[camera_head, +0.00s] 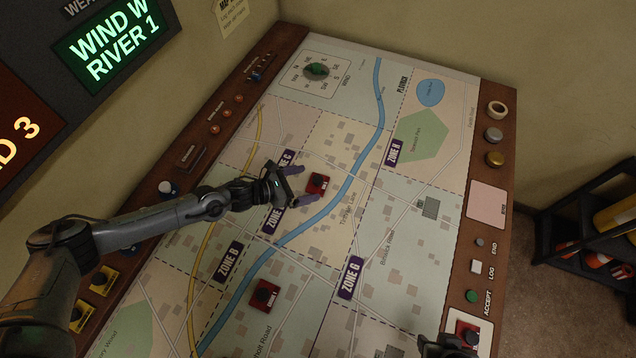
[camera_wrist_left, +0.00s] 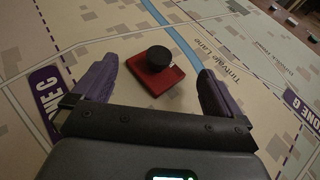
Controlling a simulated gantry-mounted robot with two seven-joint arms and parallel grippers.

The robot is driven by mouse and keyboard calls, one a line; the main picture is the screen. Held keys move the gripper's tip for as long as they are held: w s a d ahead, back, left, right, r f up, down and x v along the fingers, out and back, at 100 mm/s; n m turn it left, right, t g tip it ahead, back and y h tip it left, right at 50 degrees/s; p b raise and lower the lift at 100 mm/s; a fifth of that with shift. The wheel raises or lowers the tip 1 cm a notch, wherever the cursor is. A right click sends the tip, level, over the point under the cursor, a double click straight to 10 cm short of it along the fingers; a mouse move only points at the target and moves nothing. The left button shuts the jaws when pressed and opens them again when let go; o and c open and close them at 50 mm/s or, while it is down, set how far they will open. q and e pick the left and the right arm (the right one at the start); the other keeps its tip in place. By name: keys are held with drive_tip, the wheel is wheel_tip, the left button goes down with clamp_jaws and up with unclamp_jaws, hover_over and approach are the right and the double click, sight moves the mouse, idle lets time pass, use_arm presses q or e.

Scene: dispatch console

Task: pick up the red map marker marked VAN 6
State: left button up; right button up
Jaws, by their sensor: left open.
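A red map marker (camera_head: 317,184) with a black knob lies flat on the map in the middle of the head view; its lettering is too small to read. My left gripper (camera_head: 307,185) is open, its purple fingers pointing at this marker, one towards each side. In the left wrist view the marker (camera_wrist_left: 152,74) sits ahead between the spread fingers, apart from both. A second red marker (camera_head: 263,296) lies nearer, beside the river, its label unreadable. A third red marker (camera_head: 467,333) is at the lower right. My right gripper (camera_head: 446,346) is a dark shape beside it, partly cut off.
The map (camera_head: 400,265) is mostly flat and clear around the central marker. Yellow pieces (camera_head: 103,280) stand on the left wooden edge. The right edge holds a tape ring (camera_head: 497,109), knobs and a green ACCEPT button (camera_head: 471,296). A dark shelf (camera_head: 590,225) stands at far right.

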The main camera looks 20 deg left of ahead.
sight(317, 178)
use_arm(q)
drive_tip(key=shift+a+x, duration=0.25)
drive_tip(key=shift+x, duration=2.45)
drive_tip(key=shift+w, duration=0.15)
